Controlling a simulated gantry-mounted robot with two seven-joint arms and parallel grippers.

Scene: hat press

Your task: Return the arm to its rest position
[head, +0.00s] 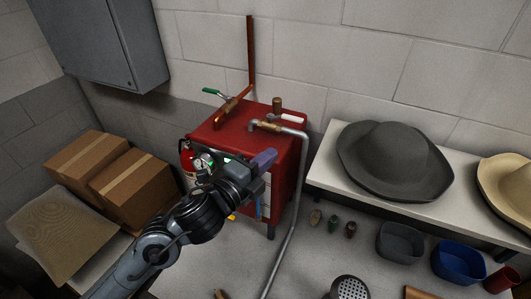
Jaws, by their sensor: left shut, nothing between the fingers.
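My left gripper (263,159) is at the end of my dark grey arm, which comes in from the lower left. Its fingers are shut with nothing visible between them. It shows in front of the red boiler cabinet (285,154) and covers part of its front. I cannot tell how far apart they are. My right gripper is not in view.
Brown boxes (133,190) stand at the left, beside a red fire extinguisher (186,157). Pipes and valves top the cabinet. A grey hat (395,158) and a tan hat (510,190) rest on a white shelf (322,172). Bins (459,262) sit below.

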